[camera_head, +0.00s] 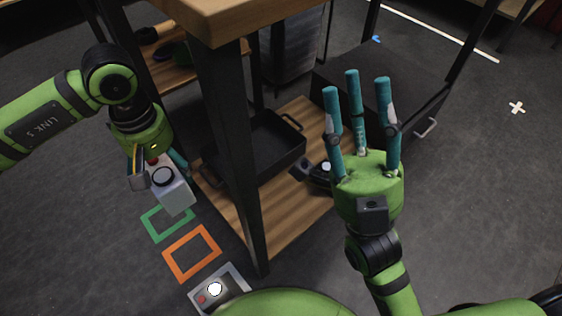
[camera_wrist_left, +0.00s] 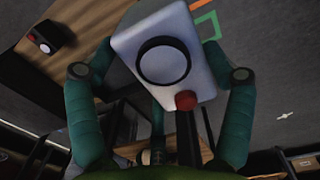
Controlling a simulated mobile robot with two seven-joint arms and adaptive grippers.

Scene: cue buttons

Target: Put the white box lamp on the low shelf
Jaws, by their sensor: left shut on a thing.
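The white box lamp (camera_head: 178,197) has a black-rimmed round face and a red button. My left gripper (camera_head: 160,172) is shut on it and holds it above the floor, left of the shelf unit. In the left wrist view the white box lamp (camera_wrist_left: 190,30) sits between the teal fingers, its round face and red button towards the camera. The low shelf (camera_head: 285,222) is a wooden board near the floor. My right gripper (camera_head: 360,110) is open and empty, fingers spread upward, in front of the shelf's right side.
A black tray (camera_head: 262,160) and a dark box with a light lamp (camera_head: 322,174) stand on the low shelf. A dark post (camera_head: 235,150) rises at its front. Green (camera_head: 150,230) and orange (camera_head: 168,262) outlines mark the floor. A grey box with a lit lamp (camera_head: 230,284) is below them.

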